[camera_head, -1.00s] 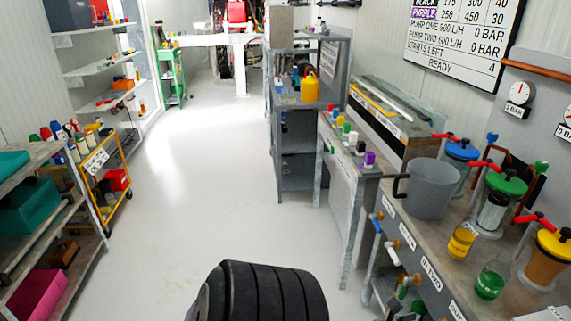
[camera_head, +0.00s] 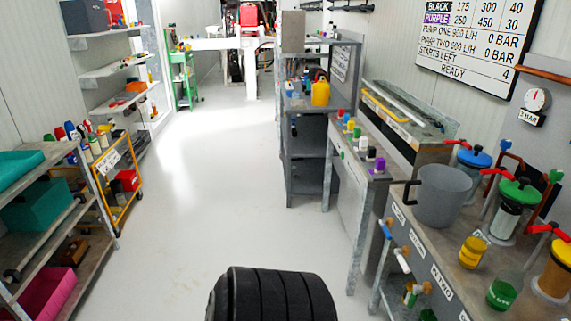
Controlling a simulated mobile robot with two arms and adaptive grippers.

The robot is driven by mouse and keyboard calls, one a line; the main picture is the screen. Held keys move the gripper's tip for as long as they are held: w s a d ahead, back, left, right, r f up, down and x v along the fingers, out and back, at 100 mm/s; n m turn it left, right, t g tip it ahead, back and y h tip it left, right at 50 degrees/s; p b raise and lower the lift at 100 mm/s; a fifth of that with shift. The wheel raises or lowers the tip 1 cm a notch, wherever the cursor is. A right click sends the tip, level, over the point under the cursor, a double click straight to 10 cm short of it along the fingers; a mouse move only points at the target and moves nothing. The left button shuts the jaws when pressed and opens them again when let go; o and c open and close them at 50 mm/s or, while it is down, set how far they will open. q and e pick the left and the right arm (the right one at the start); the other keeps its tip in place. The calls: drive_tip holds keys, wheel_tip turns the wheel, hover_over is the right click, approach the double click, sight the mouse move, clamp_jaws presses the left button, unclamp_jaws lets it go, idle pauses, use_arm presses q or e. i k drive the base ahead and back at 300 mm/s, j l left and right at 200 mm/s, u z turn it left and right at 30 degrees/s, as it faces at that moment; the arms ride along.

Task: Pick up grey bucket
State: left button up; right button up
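The grey bucket (camera_head: 441,196) stands upright on the workbench at the right, near the bench's left end. Its dark handle sticks out on its left side. The bucket's top is open, and nothing touches it that I can see. Neither of my grippers is in view. The black ribbed part at the bottom middle looks like part of my own body.
The workbench also holds a yellow jar (camera_head: 471,251), a green jar (camera_head: 504,291) and pumps with blue (camera_head: 474,158), green (camera_head: 521,190) and yellow lids. Valve handles jut from its front. The floor (camera_head: 215,190) is clear between the bench and the left shelves (camera_head: 50,265).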

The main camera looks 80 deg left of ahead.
sight(441, 191)
drive_tip(key=u, duration=1.6)
